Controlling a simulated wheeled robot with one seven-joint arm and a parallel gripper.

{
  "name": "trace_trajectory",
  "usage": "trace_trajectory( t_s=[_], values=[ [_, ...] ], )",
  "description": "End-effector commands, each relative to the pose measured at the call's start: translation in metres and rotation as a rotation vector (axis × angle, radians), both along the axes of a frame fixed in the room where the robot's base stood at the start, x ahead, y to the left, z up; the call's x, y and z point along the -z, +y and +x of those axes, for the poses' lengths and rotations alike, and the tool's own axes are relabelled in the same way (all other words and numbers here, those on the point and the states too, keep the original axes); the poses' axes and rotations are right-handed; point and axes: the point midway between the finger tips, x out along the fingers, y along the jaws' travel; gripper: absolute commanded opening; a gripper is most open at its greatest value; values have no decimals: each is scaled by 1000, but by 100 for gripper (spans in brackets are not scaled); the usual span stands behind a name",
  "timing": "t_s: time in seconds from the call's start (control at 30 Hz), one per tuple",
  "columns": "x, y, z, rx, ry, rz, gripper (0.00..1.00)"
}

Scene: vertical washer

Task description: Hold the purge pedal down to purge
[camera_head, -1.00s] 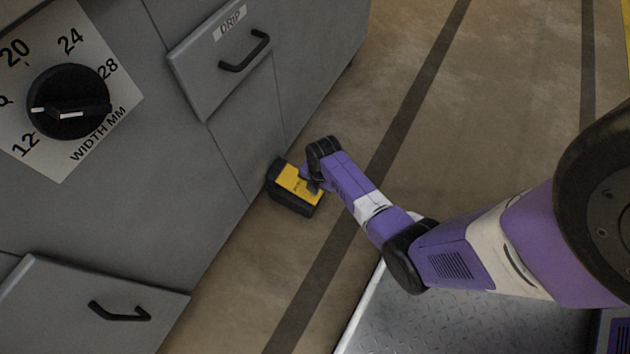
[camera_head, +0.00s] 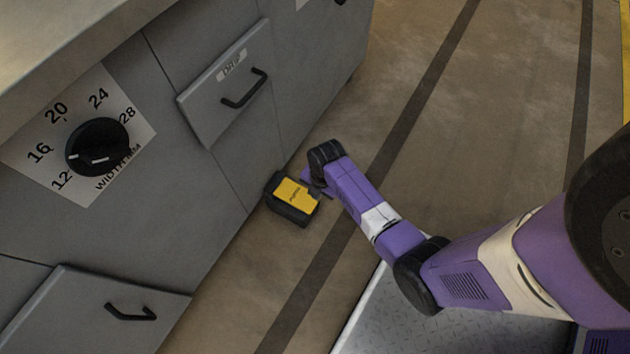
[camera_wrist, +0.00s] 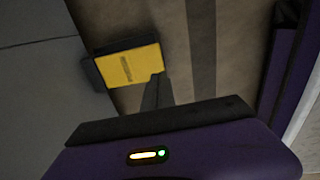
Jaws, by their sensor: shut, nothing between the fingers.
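The purge pedal (camera_head: 294,193) is a yellow plate with a small dark label, set in a black housing on the floor at the foot of the grey machine. It also shows in the wrist view (camera_wrist: 128,67), upper left of centre. My gripper is shut and empty; its dark fingers (camera_wrist: 156,90) show in the wrist view at the pedal's lower right corner. In the head view my gripper (camera_head: 315,189) is at the pedal's right edge, partly hidden by my wrist. I cannot tell whether the fingertips touch the pedal or whether it is pressed.
The grey machine (camera_head: 190,230) stands left of the pedal, with a width dial (camera_head: 98,146), a DRIP drawer (camera_head: 228,85) and a lower panel with a handle (camera_head: 130,312). Brown floor with a dark stripe (camera_head: 405,130) is open beyond and to the right.

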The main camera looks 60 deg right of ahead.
Motion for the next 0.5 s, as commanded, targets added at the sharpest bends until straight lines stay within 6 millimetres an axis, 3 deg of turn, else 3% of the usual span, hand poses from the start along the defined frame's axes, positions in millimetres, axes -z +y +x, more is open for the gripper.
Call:
trace_trajectory(
  t_s=[0.03, 0.2, 0.5],
  values=[
    [-11, 0, -2, 0, -1, -1, 0],
    [-23, 0, -6, 1, -1, 0, 0],
    [-25, -1, -6, 0, -1, 0, 0]
  ],
)
